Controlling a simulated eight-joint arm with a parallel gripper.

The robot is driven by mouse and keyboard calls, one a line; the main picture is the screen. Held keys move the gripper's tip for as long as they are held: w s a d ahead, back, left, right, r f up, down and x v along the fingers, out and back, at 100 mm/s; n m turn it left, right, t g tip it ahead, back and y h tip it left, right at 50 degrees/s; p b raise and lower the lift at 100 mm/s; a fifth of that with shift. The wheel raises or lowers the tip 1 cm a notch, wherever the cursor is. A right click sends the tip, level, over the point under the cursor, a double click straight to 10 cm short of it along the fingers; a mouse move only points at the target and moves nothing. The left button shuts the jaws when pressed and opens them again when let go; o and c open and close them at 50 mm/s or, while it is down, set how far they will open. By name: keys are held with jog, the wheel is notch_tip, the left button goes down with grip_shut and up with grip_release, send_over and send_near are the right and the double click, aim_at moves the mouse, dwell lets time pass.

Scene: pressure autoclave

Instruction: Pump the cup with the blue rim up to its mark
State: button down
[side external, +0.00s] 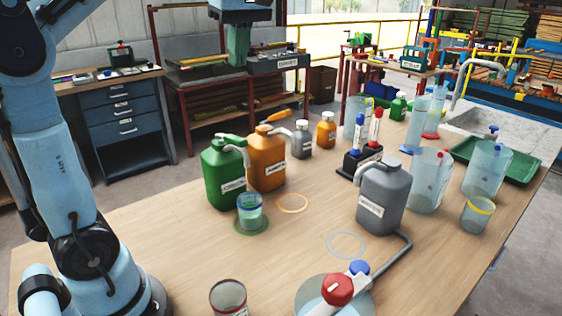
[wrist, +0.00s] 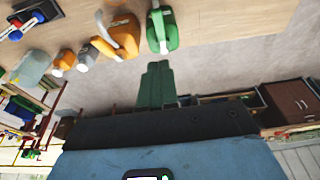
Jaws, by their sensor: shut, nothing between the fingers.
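The cup with the blue rim (side external: 250,212) stands upright on a green ring marked on the table, under the spout of the green pump jug (side external: 222,175). It holds some greenish-blue content; its mark is too small to make out. The green jug also shows in the wrist view (wrist: 163,28), where I cannot make out the cup. My gripper (side external: 238,62) is high above the far side of the table, behind the jugs, pointing down. Its green fingers (wrist: 156,68) are together and empty, apart from every jug.
An orange jug (side external: 267,160) stands close beside the green one, with a bare orange ring in front. A large grey jug (side external: 383,195) is to the right.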

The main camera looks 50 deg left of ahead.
aim_at(237, 138)
jog(key=c, duration=1.6)
grip_release()
jog(key=shift+a+f, duration=0.1)
jog(key=shift+f, duration=0.05)
jog(key=o, duration=0.6)
jog(key=a+f, duration=0.1)
jog(key=a+f+h, duration=0.1)
jog(key=f, duration=0.1)
jog(key=a+f+h, duration=0.1)
jog(key=shift+f, duration=0.35)
jog(key=shift+o, duration=0.2)
jog(key=shift+h, duration=0.3)
notch_tip(237, 138, down, 12)
jog(key=shift+f, duration=0.1)
grip_shut()
